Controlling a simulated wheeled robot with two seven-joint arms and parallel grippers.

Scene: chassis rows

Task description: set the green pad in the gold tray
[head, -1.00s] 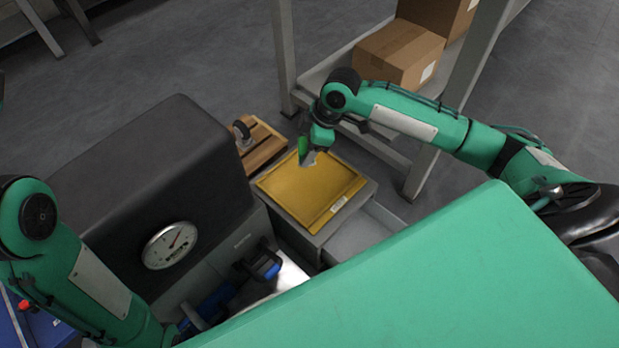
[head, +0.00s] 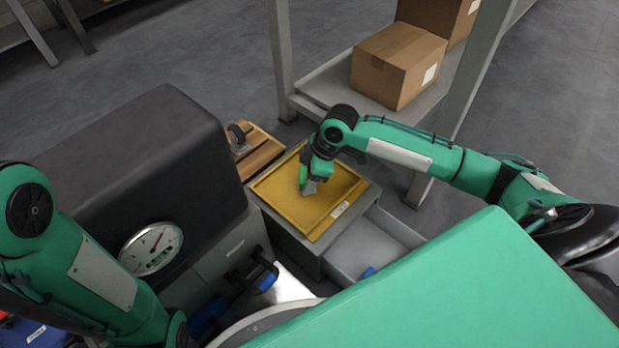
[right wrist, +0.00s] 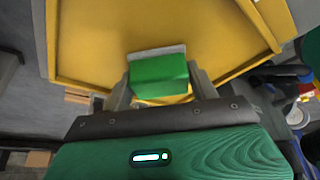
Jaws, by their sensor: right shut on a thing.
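The gold tray (head: 318,222) lies on top of a grey cabinet, with a pale label on its near edge. My right gripper (head: 311,186) is over the tray, fingers pointing down, shut on the green pad (head: 304,174). In the right wrist view the green pad (right wrist: 159,75) sits between the two fingers, with the yellow tray floor (right wrist: 105,40) behind it. I cannot tell whether the pad touches the tray floor. My left arm comes in at the left, but its gripper is not in view.
A dark box-shaped machine with a round dial (head: 151,248) stands left of the tray. An open grey drawer (head: 372,246) is right of the cabinet. Cardboard boxes (head: 397,62) sit on a shelf behind.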

